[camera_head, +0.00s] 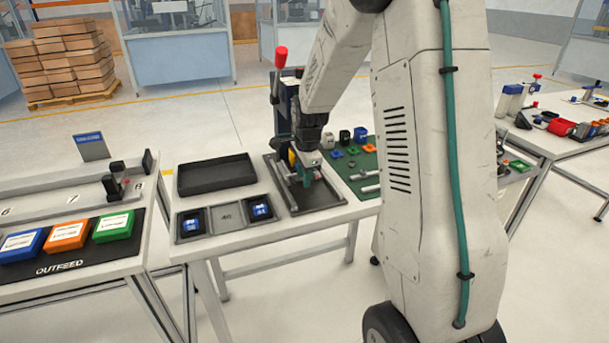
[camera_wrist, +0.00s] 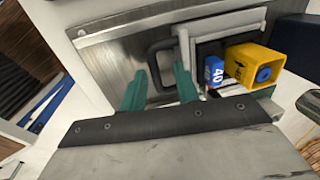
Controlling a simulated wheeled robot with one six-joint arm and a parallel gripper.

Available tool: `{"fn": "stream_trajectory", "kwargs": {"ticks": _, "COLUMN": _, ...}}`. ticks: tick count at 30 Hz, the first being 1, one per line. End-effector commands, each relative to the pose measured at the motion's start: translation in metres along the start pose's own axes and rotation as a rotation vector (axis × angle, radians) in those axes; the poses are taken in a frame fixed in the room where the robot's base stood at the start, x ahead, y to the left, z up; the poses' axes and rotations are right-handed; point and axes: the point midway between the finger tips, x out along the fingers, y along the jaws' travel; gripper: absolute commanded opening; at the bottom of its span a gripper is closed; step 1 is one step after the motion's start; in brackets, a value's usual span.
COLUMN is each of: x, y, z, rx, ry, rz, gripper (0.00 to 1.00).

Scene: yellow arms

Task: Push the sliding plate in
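My gripper (camera_head: 307,180) is over the press fixture on the middle table. In the wrist view its two teal fingers (camera_wrist: 160,86) are apart, with nothing clearly held between them. A dark loop handle (camera_wrist: 153,56) lies just beyond and between the fingertips; I cannot tell whether they touch it. The handle joins the light frame of the sliding plate (camera_wrist: 228,23), which lies on a grey metal base (camera_wrist: 108,52). A yellow part (camera_wrist: 254,62) and a blue block marked 40 (camera_wrist: 214,73) sit at the plate. In the head view my wrist hides much of the plate.
A press lever with a red knob (camera_head: 281,56) stands behind the fixture. A black tray (camera_head: 216,174) and small bins with blue parts (camera_head: 193,224) lie to the left. A green mat (camera_head: 354,166) with small parts is on the right.

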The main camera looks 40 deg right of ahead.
Motion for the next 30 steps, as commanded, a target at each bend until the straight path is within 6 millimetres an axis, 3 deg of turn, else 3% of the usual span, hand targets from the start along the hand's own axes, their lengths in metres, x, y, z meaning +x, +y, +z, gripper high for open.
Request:
{"fn": "stream_trajectory", "kwargs": {"ticks": 11, "x": -0.003, "y": 0.001, "z": 0.000, "rx": 0.000, "ry": 0.000, "rz": 0.002, "gripper": 0.33}}
{"fn": "stream_trajectory", "kwargs": {"ticks": 22, "x": -0.060, "y": 0.000, "z": 0.000, "rx": 0.000, "ry": 0.000, "rz": 0.000, "gripper": 0.33}}
{"fn": "stream_trajectory", "kwargs": {"ticks": 30, "x": -0.078, "y": 0.001, "z": 0.000, "rx": 0.000, "ry": 0.000, "rz": 0.002, "gripper": 0.33}}
